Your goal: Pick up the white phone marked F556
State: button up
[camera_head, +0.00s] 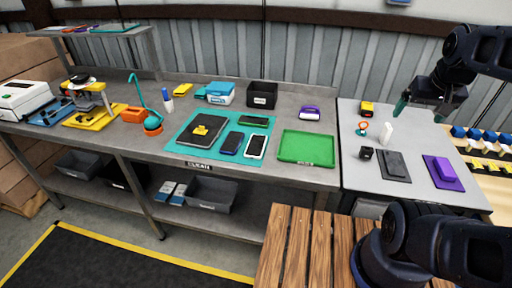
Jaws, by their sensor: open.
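A phone with a white edge (256,147) lies flat on the teal mat (212,154) on the grey workbench. It looks like the white phone, but the marking F556 is too small to read. A dark phone (231,143) lies just left of it, and a green-edged phone (254,121) lies behind it. My gripper (419,104) is at the right, above the light grey side table, far to the right of the phones. It is open and appears empty.
A black tablet or notebook (187,137) with a yellow item on it lies left of the phones. A green tray (306,147) is right of the mat. A black bin (262,94) stands behind. The side table (404,193) holds several small items.

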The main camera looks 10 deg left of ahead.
jog(key=w+a+g, duration=0.1)
jog(key=w+a, duration=0.8)
jog(key=w, duration=0.1)
jog(key=g, duration=0.4)
send_over(256, 145)
notch_tip(256, 145, down, 21)
jog(key=shift+w+f, duration=0.1)
jog(key=shift+f, duration=4.85)
jog(key=c, duration=1.2)
